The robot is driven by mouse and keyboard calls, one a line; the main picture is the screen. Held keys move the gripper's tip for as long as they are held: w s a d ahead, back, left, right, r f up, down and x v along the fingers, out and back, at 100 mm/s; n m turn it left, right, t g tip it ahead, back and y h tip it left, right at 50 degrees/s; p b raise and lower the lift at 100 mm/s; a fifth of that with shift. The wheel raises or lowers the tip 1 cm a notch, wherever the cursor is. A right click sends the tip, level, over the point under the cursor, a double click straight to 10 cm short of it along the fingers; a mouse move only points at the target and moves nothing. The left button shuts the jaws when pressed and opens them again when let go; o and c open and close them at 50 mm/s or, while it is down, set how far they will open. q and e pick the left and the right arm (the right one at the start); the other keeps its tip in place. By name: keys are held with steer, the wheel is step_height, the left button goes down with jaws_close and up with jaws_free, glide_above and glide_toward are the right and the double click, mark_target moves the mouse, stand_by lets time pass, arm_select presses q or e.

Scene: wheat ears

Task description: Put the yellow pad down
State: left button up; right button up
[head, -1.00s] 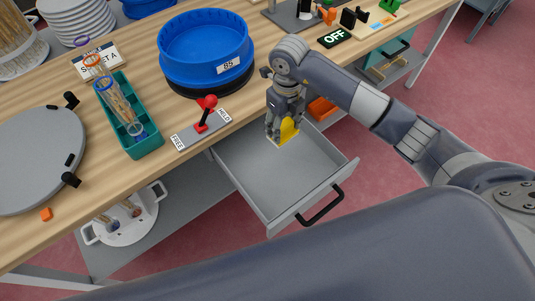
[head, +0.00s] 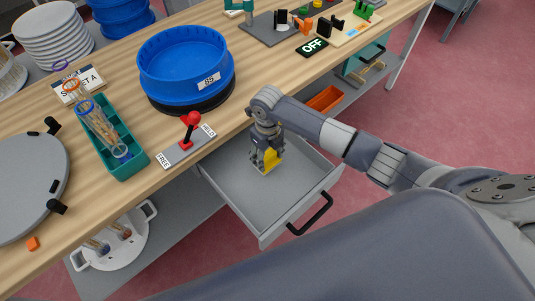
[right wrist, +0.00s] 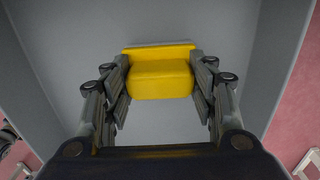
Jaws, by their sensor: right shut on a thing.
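The yellow pad (right wrist: 160,78) is between the fingers of my right gripper (right wrist: 161,92) in the right wrist view, with both fingers against its sides. In the head view the yellow pad (head: 271,160) shows in part below my right gripper (head: 266,160), which hides the rest. The gripper points down inside the open grey drawer (head: 245,205), near its back. The drawer floor shows around the pad; I cannot tell whether the pad touches it. My left gripper is not in view.
The drawer has a black handle (head: 310,215) at its front. Above it, the wooden table (head: 225,125) holds a blue sieve (head: 182,65), a red-knobbed lever (head: 188,130) and a green tray (head: 118,150). An orange bin (head: 325,99) sits to the right. The drawer's front floor is clear.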

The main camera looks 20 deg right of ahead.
mark_target(268, 154)
steer(key=shift+f, duration=0.15)
steer(key=o, duration=1)
steer(key=shift+o, duration=0.2)
step_height(268, 154, up, 12)
steer(key=b, duration=0.1)
steer(key=shift+r, duration=0.2)
